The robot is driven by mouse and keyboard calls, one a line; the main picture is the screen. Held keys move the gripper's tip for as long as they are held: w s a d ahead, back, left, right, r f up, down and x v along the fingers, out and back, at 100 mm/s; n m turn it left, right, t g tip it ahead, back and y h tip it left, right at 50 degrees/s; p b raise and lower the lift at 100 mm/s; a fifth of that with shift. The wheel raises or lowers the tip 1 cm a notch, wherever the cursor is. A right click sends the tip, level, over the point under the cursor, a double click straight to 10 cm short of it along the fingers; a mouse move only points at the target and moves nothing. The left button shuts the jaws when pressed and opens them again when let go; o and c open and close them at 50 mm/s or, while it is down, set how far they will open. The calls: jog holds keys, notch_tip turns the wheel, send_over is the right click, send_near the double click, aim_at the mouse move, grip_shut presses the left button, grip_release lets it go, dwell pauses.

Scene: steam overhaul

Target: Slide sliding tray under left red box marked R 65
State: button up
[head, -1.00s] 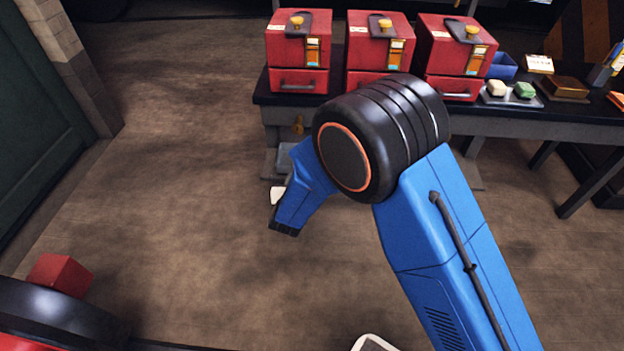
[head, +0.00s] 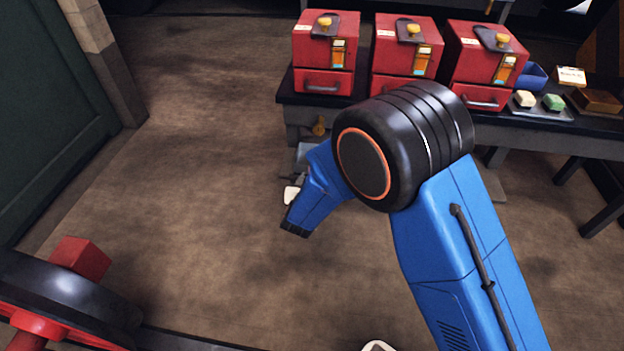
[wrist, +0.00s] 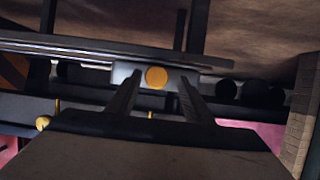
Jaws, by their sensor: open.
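The left red box (head: 326,40) stands on the dark bench at the left end of a row of three, with a yellow knob on top. Its marking is too small to read. Below it is a red drawer-like tray (head: 321,82) with a grey handle; it looks pushed in. My gripper (wrist: 158,74) shows two dark fingers apart in the wrist view, with nothing held between them. A yellow round knob on a grey block (wrist: 157,77) shows between and beyond the fingers. In the head view my blue arm hides most of the gripper, which is low in front of the bench.
Two more red boxes (head: 405,45) (head: 484,52) stand to the right. A small tray with soap-like blocks (head: 541,108) and a blue bin (head: 532,76) are farther right. A brass knob (head: 319,127) is under the bench edge. A red block (head: 80,258) is at lower left. Floor at left is clear.

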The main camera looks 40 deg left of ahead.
jog(key=v, duration=1.6)
jog(key=shift+s, duration=0.4)
jog(key=shift+r, duration=0.2)
